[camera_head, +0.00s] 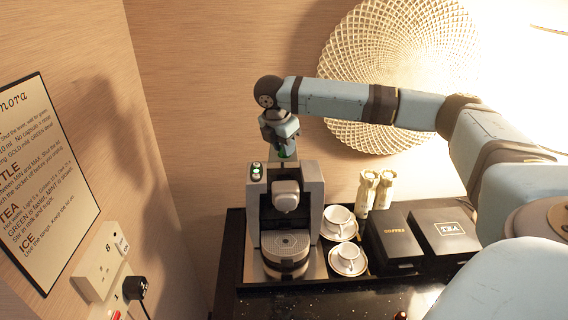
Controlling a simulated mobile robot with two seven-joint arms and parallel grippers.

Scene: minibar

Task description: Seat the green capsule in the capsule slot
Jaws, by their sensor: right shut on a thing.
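The coffee machine (311,190) stands on the black tray, silver and dark, with a round drip grille at its front. My right gripper (283,154) points down over the top of the machine and is shut on the green capsule (282,153). Only a small bit of green shows between the fingers. The capsule slot is hidden under the gripper, and I cannot tell whether the capsule touches it. My left gripper is not in view.
A black box (392,238) and a black tea box (444,232) lie further right. Wall sockets (97,272) with a black plug are at left.

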